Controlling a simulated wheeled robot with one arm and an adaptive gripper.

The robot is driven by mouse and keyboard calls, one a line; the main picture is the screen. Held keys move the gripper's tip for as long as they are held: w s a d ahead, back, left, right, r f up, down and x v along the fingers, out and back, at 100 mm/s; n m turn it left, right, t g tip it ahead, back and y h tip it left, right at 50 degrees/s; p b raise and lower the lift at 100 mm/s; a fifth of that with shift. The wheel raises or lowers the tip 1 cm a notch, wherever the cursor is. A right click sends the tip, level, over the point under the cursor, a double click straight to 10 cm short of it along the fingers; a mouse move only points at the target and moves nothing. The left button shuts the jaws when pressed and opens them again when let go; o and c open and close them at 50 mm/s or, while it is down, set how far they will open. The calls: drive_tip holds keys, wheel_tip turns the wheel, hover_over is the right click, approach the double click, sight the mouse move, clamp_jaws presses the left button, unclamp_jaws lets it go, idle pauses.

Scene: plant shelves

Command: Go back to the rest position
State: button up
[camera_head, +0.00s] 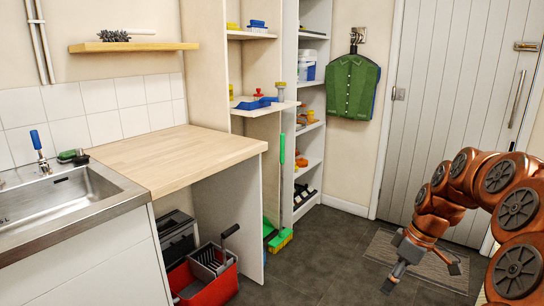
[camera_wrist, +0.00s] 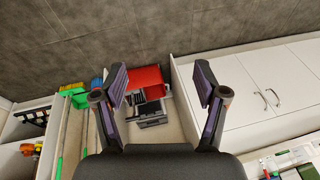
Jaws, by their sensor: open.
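My arm shows at the right of the head view in orange and black, bent over and pointing down to the left. My gripper (camera_head: 392,285) hangs low above the dark floor, apart from the shelves and the counter. In the wrist view my gripper (camera_wrist: 163,88) is open, with its two dark fingers spread wide and nothing between them. Beyond the fingers, a red bin (camera_head: 212,285) stands on the floor; it also shows in the wrist view (camera_wrist: 146,76).
A wooden counter (camera_head: 170,155) adjoins a sink (camera_head: 58,200). Open shelves (camera_head: 311,150) hold several tools. A doormat (camera_head: 425,262) lies on the floor (camera_head: 325,255), which is clear in the middle.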

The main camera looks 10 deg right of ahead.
drive_tip(key=s+a+r+m+g+h+p, duration=0.1)
drive_tip(key=s+a+r+p, duration=0.45)
drive_tip(key=a, duration=0.25)
drive_tip(key=s+a+r+m+g+p, duration=0.1)
drive_tip(key=s+a+r+p, duration=0.3)
drive_tip(key=a+r, duration=0.35)
drive_tip(key=s+a+r+m+h+p, duration=0.1)
drive_tip(key=s+a+r+m+p, duration=0.1)
drive_tip(key=s, duration=0.5)
drive_tip(key=s+a+r+m+h+p, duration=0.1)
drive_tip(key=s+a+r+m+p, duration=0.2)
drive_tip(key=s+p, duration=0.4)
drive_tip(key=shift+s+a+r+g, duration=0.3)
drive_tip(key=shift+s+a+r, duration=0.15)
drive_tip(key=shift+s, duration=0.3)
drive_tip(key=shift+c, duration=0.4)
